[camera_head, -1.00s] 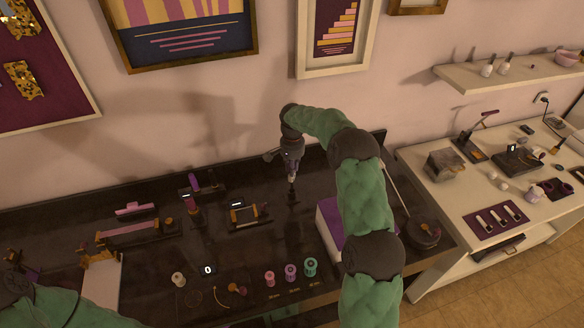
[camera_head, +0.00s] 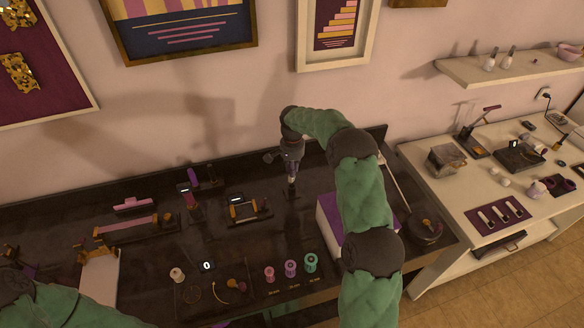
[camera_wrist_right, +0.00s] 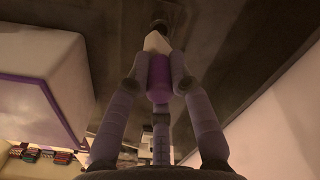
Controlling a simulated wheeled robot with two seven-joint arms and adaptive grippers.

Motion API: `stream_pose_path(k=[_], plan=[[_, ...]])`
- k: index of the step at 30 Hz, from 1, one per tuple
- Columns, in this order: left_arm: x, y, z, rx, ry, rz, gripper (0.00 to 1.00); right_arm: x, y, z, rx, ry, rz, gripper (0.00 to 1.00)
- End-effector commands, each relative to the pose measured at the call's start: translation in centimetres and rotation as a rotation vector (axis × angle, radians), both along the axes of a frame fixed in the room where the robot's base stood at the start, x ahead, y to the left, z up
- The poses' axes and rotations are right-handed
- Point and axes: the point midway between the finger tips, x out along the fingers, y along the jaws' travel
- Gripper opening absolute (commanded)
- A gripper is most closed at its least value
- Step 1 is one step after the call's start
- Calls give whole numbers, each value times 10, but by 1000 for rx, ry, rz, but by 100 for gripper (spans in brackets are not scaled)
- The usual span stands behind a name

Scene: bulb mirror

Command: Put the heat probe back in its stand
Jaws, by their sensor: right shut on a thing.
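My right gripper (camera_head: 292,172) points down over the back middle of the dark bench. In the right wrist view its two fingers (camera_wrist_right: 158,85) are shut on a purple cylinder (camera_wrist_right: 159,78), which looks like the heat probe. A pale tapered part and a dark round end (camera_wrist_right: 158,25) extend beyond the fingers. A small dark shape (camera_head: 292,195) lies below the gripper on the bench. I cannot tell whether it is the stand or a shadow, nor whether the probe touches it.
A white box with a purple top (camera_head: 328,216) stands close right of the gripper, partly behind my right arm. A small framed device (camera_head: 245,210) stands to its left. Pink, purple and teal spools (camera_head: 290,268) stand at the front. The wall is close behind.

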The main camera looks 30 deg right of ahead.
Motion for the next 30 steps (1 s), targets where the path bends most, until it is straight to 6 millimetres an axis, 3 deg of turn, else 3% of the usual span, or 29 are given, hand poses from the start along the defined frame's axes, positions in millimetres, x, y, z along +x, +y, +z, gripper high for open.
stream_pose_path(k=[21,22,24,30], plan=[[0,0,-8,0,0,0,0,0,0,-15,0,-1,0,0],[0,0,-8,0,0,0,0,0,0,-15,0,-1,0,30],[0,0,-8,0,0,0,0,0,0,-15,0,-1,0,49],[0,0,-8,0,0,0,0,0,0,-15,0,-1,0,49]])
